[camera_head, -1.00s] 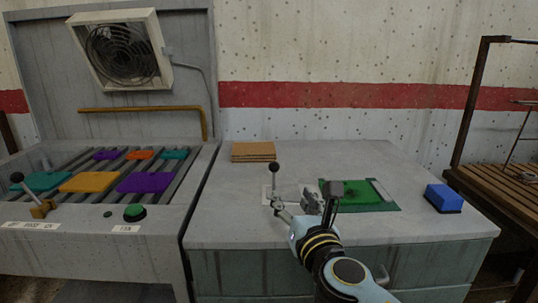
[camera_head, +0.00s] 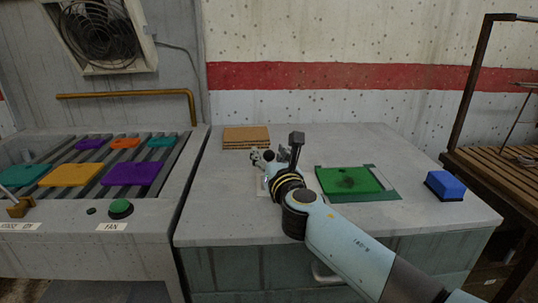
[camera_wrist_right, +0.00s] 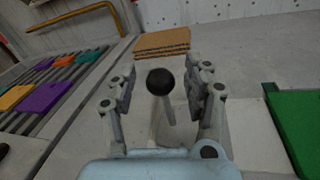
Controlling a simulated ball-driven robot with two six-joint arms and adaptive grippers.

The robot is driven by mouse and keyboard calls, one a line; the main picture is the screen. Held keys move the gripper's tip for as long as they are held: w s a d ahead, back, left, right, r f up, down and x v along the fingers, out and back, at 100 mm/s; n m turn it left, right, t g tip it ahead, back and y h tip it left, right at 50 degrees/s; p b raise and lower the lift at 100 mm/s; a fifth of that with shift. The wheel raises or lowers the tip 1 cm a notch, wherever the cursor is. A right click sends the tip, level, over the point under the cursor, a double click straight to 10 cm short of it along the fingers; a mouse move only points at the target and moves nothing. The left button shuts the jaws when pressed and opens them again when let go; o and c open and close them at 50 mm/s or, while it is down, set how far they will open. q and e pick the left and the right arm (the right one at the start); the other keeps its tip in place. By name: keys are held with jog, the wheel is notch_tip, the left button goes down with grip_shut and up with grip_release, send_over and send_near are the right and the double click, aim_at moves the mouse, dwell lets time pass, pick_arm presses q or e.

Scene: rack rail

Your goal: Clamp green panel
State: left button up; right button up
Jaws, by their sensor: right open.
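The green panel (camera_head: 348,181) lies flat on the grey worktop, on a darker green base, with a dark smudge on its face. Its left part shows at the right edge of the right wrist view (camera_wrist_right: 298,125). A clamp lever with a black ball knob (camera_wrist_right: 160,82) stands upright between the fingers of my right gripper (camera_wrist_right: 163,88) in the right wrist view. The fingers are open, one on each side, apart from the knob. In the head view my right gripper (camera_head: 268,156) is left of the panel and hides most of the lever. My left gripper is not in view.
A blue block (camera_head: 444,186) sits right of the panel. Brown stacked boards (camera_head: 246,137) lie at the back left of the worktop. A slatted rack (camera_head: 130,160) with several coloured panels and a green button (camera_head: 121,208) is on the left.

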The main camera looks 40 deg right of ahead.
jog(key=shift+w+d, duration=0.1)
jog(key=shift+w, duration=0.15)
grip_shut()
jog(key=shift+f, duration=0.15)
dwell(0.4)
